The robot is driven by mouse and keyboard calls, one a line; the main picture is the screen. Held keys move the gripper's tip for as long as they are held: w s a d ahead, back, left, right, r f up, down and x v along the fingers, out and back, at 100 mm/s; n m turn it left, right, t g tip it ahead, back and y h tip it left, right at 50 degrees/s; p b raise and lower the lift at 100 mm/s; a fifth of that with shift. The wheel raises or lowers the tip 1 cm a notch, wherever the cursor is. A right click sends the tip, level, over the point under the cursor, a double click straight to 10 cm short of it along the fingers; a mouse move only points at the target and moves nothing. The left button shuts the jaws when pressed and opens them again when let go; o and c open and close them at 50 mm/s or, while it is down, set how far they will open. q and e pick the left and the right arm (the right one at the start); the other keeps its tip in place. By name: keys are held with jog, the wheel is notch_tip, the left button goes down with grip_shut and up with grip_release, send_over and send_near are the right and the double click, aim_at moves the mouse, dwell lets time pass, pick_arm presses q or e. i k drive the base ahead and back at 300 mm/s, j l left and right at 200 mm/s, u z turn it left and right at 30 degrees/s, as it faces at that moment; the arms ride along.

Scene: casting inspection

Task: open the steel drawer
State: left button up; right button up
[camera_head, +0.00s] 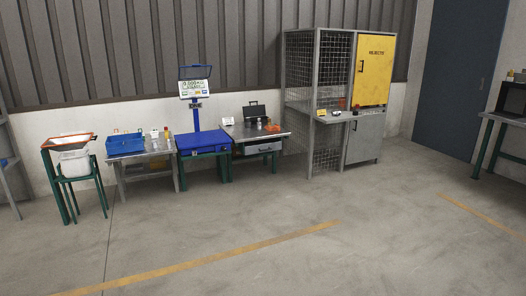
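The steel drawer (263,147) is a grey front with a small dark handle, under the top of a small bench (240,131) in the middle of the back row. It looks shut. It is small in the view, across open floor from me. Neither of my grippers shows in the head view.
A blue floor scale (203,143) stands left of the bench. A mesh cage and cabinet with a yellow door (373,69) stand right of it, with a shelf sticking out. A blue bin (125,143) is further left. The concrete floor (250,220) in front is clear.

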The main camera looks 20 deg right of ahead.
aim_at(268, 145)
jog(key=i+l+z, duration=0.25)
jog(key=i+z, duration=0.25)
jog(key=i, duration=0.15)
jog(key=i+l+z, duration=0.1)
jog(key=i+z, duration=0.25)
jog(key=i, duration=3.1)
jog(key=i+u, duration=0.15)
jog(key=i, duration=0.4)
jog(key=i+l+u, duration=0.15)
jog(key=i, duration=0.35)
jog(key=i+l+u, duration=0.15)
jog(key=i, duration=0.4)
jog(key=i+l+u, duration=0.15)
jog(key=i+l, duration=0.2)
jog(key=i, duration=0.15)
